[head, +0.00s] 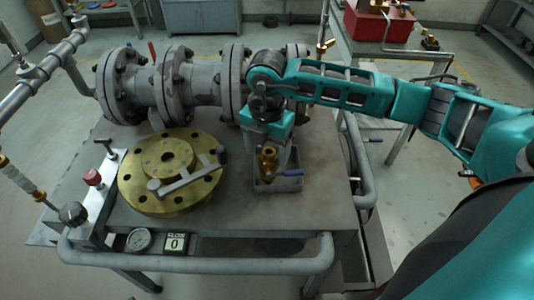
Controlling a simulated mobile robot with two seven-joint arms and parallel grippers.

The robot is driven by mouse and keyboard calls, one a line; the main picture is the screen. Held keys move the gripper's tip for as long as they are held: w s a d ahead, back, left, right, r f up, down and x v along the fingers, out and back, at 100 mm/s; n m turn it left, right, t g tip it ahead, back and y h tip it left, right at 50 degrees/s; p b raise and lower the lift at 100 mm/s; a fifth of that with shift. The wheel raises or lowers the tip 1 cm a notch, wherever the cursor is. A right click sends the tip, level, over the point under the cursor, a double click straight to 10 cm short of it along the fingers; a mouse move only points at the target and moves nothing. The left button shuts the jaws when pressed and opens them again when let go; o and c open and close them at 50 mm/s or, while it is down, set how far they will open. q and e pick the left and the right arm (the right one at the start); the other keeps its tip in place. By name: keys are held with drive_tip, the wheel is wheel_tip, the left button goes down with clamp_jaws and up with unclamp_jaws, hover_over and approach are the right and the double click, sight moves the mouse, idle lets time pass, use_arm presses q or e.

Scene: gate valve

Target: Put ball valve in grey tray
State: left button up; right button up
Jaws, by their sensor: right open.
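The ball valve (268,160), a brass body with a blue lever, stands in the small grey tray (278,186) on the metal table. The blue lever points right, over the tray's right side. My right gripper (271,148) points down directly above the tray, its fingers open around or just above the top of the valve. The gripper hides the back of the tray, and I cannot tell whether a finger touches the valve. My left gripper is not in view.
A large brass flange (172,172) with a grey tool across it lies left of the tray. A flanged grey pipe (200,84) runs behind. A gauge (139,240) and a counter (175,243) sit at the front edge. A red toolbox (378,22) stands on a cart behind.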

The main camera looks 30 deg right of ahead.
wheel_tip(320, 180, up, 10)
idle(0.3)
drive_tip(key=shift+f, duration=0.1)
idle(0.3)
